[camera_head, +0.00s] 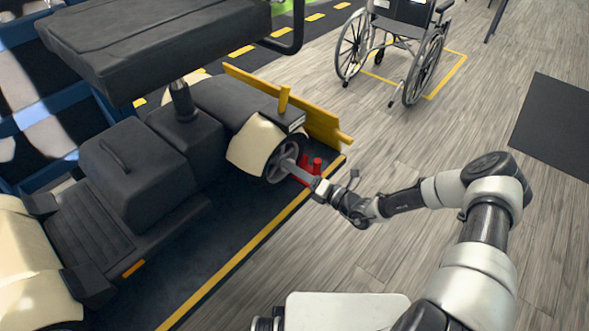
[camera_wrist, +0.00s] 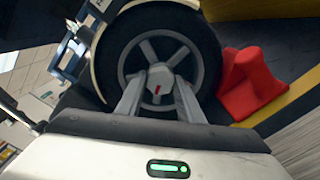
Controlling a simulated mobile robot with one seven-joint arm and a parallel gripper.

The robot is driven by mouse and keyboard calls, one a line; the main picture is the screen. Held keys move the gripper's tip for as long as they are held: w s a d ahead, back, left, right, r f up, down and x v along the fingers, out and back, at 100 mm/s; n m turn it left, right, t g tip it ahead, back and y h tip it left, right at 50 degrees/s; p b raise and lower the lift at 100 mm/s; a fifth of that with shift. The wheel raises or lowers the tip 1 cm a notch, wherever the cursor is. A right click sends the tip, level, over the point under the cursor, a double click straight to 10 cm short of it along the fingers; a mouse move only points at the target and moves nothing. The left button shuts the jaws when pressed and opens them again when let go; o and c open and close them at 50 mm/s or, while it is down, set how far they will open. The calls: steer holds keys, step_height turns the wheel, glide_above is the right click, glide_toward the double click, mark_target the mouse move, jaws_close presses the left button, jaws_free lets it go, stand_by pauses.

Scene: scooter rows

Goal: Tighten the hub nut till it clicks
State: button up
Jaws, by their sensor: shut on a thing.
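The scooter's wheel (camera_head: 279,160) is at the front end of a mobility scooter, under a cream fender. In the wrist view the wheel (camera_wrist: 208,57) has grey spokes and a black tyre. My gripper (camera_head: 290,166) reaches to the wheel's hub. In the wrist view my gripper (camera_wrist: 159,88) has its two fingers on either side of the hub nut, shut on it. In the head view the nut is hidden behind my gripper.
A red chock (camera_wrist: 246,84) stands right of the wheel. The scooter (camera_head: 130,160) stands on a dark mat (camera_head: 235,235) with a yellow edge. A yellow board (camera_head: 318,118) lies behind the front fender. A wheelchair (camera_head: 398,45) stands farther back.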

steer(key=o, duration=1.1)
steer(key=p+v, duration=0.2)
steer(key=v, duration=1.5)
steer(key=shift+s+d, duration=0.2)
